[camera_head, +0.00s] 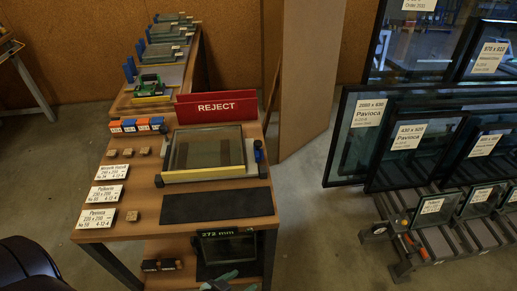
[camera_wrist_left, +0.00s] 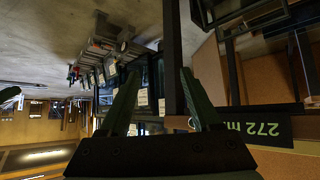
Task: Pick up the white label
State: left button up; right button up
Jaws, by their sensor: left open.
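Three white labels with black print lie on the left side of the wooden table in the head view: an upper label (camera_head: 112,172), a middle label (camera_head: 105,194) and a lower label (camera_head: 97,217). I cannot tell which one the task means. My left gripper (camera_head: 220,281) shows only in part at the bottom edge, by the table's front, well right of and below these labels. In the left wrist view its two dark green fingers (camera_wrist_left: 160,74) stand apart with nothing between them. My right gripper is not in view.
Small wooden blocks (camera_head: 135,216) sit beside the labels. A glass pane in a fixture (camera_head: 208,174), a dark mat (camera_head: 217,206) and a red REJECT sign (camera_head: 217,107) are on the table. A framed glass unit marked 272 mm (camera_head: 226,250) is below. Labelled glass frames (camera_head: 414,154) stand at right.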

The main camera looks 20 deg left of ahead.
aim_at(118, 171)
jog(key=u, duration=2.15)
